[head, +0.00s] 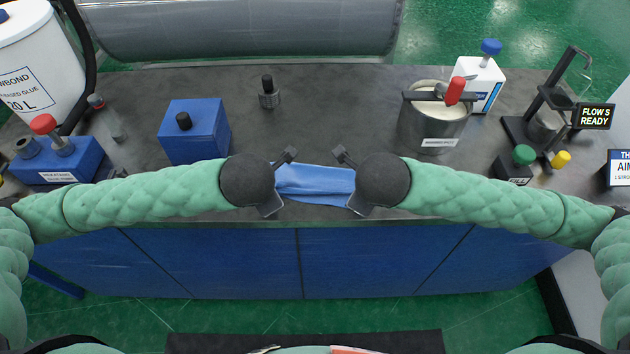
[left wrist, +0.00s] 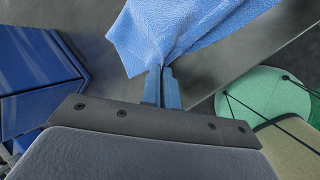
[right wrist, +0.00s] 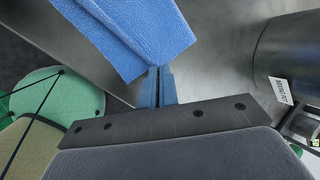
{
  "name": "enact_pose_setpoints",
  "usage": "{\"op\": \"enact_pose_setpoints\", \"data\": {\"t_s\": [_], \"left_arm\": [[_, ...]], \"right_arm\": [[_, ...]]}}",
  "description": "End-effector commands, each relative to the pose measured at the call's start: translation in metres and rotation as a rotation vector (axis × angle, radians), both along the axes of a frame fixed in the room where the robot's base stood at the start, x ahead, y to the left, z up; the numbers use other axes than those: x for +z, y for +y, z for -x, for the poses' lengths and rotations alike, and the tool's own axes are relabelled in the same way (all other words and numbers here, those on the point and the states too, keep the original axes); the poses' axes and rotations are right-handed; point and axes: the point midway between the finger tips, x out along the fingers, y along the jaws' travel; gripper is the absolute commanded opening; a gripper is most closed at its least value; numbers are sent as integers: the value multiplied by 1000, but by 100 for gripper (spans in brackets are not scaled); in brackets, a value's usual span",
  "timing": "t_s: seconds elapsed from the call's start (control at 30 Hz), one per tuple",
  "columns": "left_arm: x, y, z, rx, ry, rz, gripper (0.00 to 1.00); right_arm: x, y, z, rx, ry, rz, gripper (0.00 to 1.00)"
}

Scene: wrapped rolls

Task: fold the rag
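The blue rag (head: 315,183) lies as a narrow, roughly rectangular band between my grippers, near the bench's front edge. A crease line runs along it in the head view. My left gripper (head: 280,186) is at its left end; in the left wrist view its fingers (left wrist: 162,72) are shut on the rag (left wrist: 190,30), which puckers at the tips. My right gripper (head: 352,186) is at its right end; in the right wrist view its fingers (right wrist: 159,73) are closed at the rag's edge (right wrist: 140,30), where overlapping layers show. Whether the rag is lifted off the bench is hard to tell.
The grey bench top (head: 340,110) is clear behind the rag. A blue box (head: 195,130) stands left, a steel pot (head: 435,125) right, and a small dark-knobbed weight (head: 268,95) behind. A large grey roll (head: 240,28) lies along the back.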

Motion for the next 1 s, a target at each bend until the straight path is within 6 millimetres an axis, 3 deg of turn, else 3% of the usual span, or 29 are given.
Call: {"op": "enact_pose_setpoints", "data": {"t_s": [0.13, 0.33, 0.77, 1.0], "left_arm": [[0, 1, 0, 3, 0, -3, 0], [0, 1, 0, 1, 0, -2, 40], [1, 0, 1, -1, 3, 0, 40], [13, 0, 1, 0, 3, 1, 40]], "right_arm": [[0, -1, 0, -3, 0, 3, 0], [0, -1, 0, -2, 1, 2, 39], [1, 0, 1, 1, 3, 0, 40], [13, 0, 1, 0, 2, 0, 40]]}}
